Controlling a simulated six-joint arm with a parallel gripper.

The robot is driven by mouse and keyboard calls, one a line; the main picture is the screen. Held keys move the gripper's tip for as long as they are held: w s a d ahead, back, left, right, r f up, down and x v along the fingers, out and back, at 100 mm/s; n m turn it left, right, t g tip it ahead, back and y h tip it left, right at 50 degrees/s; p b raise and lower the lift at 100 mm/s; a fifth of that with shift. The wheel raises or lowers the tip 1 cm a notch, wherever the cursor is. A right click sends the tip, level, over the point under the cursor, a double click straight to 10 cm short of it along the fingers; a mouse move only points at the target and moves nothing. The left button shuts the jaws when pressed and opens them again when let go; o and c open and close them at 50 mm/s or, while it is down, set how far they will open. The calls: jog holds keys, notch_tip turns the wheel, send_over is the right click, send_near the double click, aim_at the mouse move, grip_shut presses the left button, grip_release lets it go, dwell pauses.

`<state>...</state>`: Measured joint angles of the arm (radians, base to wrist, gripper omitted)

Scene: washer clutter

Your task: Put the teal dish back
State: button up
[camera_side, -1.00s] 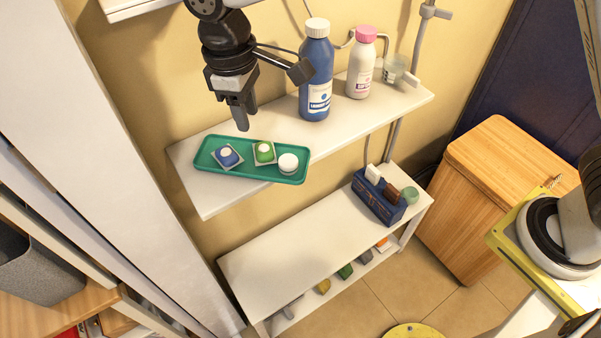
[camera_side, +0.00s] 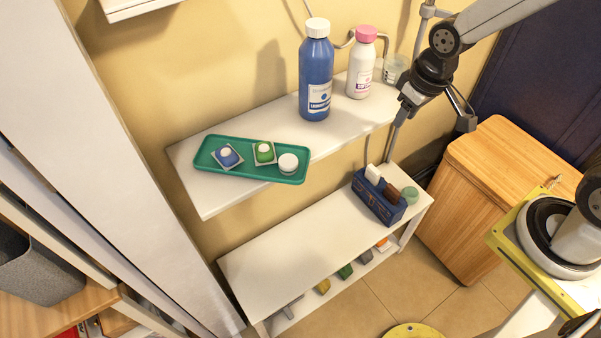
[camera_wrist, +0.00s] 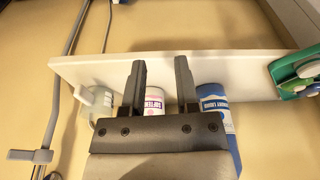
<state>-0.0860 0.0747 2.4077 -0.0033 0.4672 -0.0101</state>
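The teal dish (camera_side: 255,174) is a long shallow tray lying on the upper white shelf, at its left end. It bears a blue pod (camera_side: 228,155), a green pod (camera_side: 264,152) and a round white-topped piece (camera_side: 288,163). Part of the dish also shows at the right edge of the wrist view (camera_wrist: 284,72). My gripper (camera_side: 399,120) is in the air by the right end of the upper shelf, well away from the dish. In the wrist view its two fingers (camera_wrist: 160,65) are apart with nothing held between them.
On the upper shelf (camera_side: 345,140) stand a blue bottle (camera_side: 316,75), a white bottle with pink cap (camera_side: 360,78) and a clear cup (camera_side: 394,68). The lower shelf (camera_side: 290,230) holds a blue caddy (camera_side: 378,205) and has clear room at left. A wooden bin (camera_side: 490,195) stands right.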

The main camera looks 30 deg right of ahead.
jog(key=shift+m, duration=0.6)
jog(key=shift+s+d+f, duration=0.2)
jog(key=shift+s+d, duration=0.25)
jog(key=shift+s, duration=0.15)
jog(key=shift+s+d+f, duration=0.25)
jog(key=shift+s+d, duration=0.2)
jog(key=shift+s, duration=0.2)
jog(key=shift+s+d+f, duration=0.2)
jog(key=shift+s+d, duration=0.25)
jog(key=shift+s, duration=0.15)
